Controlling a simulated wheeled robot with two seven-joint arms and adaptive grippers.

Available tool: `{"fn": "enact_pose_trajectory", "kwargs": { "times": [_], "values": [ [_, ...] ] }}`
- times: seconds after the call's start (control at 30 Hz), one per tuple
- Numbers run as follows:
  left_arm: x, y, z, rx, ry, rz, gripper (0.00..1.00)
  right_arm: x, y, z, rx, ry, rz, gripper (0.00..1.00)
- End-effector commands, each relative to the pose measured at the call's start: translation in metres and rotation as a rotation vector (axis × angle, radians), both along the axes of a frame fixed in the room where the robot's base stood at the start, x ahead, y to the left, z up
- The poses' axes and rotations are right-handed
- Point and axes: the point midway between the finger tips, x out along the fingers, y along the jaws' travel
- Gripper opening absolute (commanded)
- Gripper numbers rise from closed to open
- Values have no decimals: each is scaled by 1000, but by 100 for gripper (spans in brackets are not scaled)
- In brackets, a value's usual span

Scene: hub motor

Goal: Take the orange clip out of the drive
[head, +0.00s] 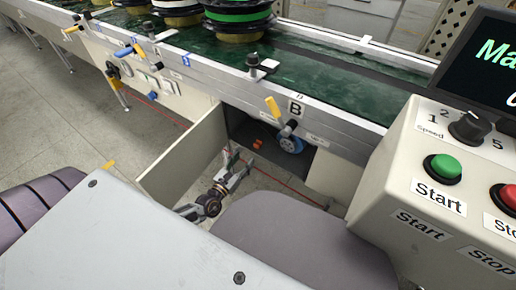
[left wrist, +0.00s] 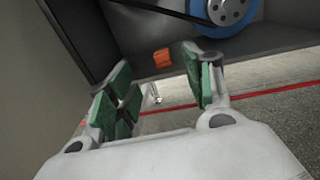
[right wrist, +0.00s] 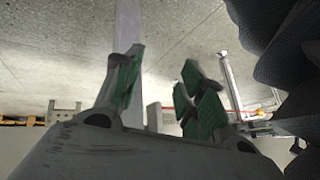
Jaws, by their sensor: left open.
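The orange clip (left wrist: 162,58) shows in the left wrist view on the dark inside of the drive compartment, below and left of the blue-rimmed wheel (left wrist: 226,12). In the head view the clip (head: 258,143) is a small orange spot in the opening, left of the blue wheel (head: 291,143). My left gripper (head: 236,163) is in front of the open compartment. In the left wrist view its green-padded fingers (left wrist: 160,88) are spread, with the clip beyond the gap between them. My right gripper (right wrist: 162,88) shows in its own wrist view with fingers apart and nothing between them.
The compartment's open door (head: 185,150) stands left of my left gripper. A green conveyor (head: 300,65) carrying several spools (head: 238,18) runs above. A control box (head: 450,170) with start and stop buttons stands at the right. A yellow-handled lever (head: 273,107) sits above the opening.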

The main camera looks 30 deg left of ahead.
Motion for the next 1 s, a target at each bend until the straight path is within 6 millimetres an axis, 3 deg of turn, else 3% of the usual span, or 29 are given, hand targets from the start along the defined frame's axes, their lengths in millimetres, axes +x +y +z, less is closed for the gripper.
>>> {"fn": "enact_pose_trajectory", "kwargs": {
  "times": [0.6,1.0],
  "values": [
    [2,0,-6,0,-1,0,52,0,3,6,12,-10,2,40],
    [36,-2,-6,1,-3,2,52,2,4,-2,23,-19,6,40]
  ]
}}
